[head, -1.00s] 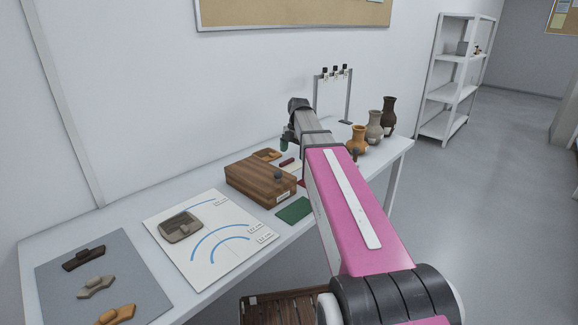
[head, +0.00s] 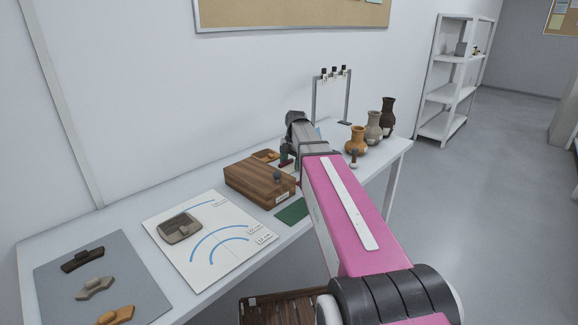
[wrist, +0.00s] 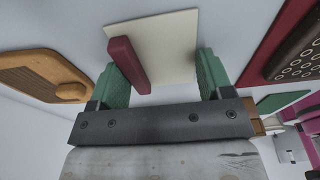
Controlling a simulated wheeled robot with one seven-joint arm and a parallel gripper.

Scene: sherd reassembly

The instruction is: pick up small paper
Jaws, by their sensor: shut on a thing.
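The small paper (wrist: 170,45) is a pale cream sheet in the wrist view, with a dark red bar (wrist: 126,62) lying along its left side. My gripper (wrist: 163,80) has its two green fingers on either side of the sheet and is shut on it. The bar is close beside the left finger. In the head view my gripper (head: 287,157) is low over the table, behind the wooden box, and my arm hides most of the paper.
The wooden box (head: 255,185) stands in front of my gripper. An orange sherd (wrist: 40,72) with a knob is left in the wrist view; a dark red panel (wrist: 275,45) is right. Vases (head: 373,130) stand beyond my arm. A white board (head: 205,258) lies nearer.

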